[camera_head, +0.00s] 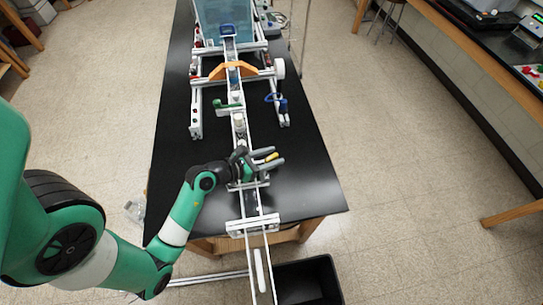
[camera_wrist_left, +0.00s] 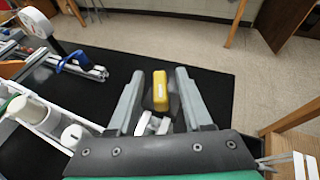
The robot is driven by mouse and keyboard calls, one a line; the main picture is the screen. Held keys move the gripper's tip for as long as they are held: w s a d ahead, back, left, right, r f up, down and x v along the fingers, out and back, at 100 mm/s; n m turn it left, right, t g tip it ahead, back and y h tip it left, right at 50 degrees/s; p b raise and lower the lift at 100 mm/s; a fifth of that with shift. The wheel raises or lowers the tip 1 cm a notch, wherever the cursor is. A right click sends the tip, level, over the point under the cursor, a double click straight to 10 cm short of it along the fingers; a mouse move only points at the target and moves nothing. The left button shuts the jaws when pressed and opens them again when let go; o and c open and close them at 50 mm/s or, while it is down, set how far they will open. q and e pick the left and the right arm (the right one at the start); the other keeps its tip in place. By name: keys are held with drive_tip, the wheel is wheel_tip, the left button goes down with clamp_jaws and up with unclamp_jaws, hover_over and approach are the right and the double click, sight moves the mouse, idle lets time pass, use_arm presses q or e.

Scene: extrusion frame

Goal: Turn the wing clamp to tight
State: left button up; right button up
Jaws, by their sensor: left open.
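The wing clamp appears to be the part with a yellow wing (camera_head: 271,156), at the near part of the long rail. In the left wrist view its yellow wing (camera_wrist_left: 160,91) stands lengthwise between my fingers, with a white part just below it. My left gripper (camera_head: 279,157) reaches in from the left over the rail and is open. In the left wrist view the fingers of my left gripper (camera_wrist_left: 160,76) lie on both sides of the yellow wing, with a gap on each side. The clamp's base is partly hidden by the gripper. My right gripper is not in view.
The aluminium rail (camera_head: 255,192) runs along the black table (camera_head: 310,178). A blue handle (camera_head: 277,98), a green handle (camera_head: 228,106) and an orange arch (camera_head: 233,70) sit farther back. A black bin (camera_head: 325,281) stands at the front. The table's right side is clear.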

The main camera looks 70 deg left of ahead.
use_arm(q)
clamp_jaws()
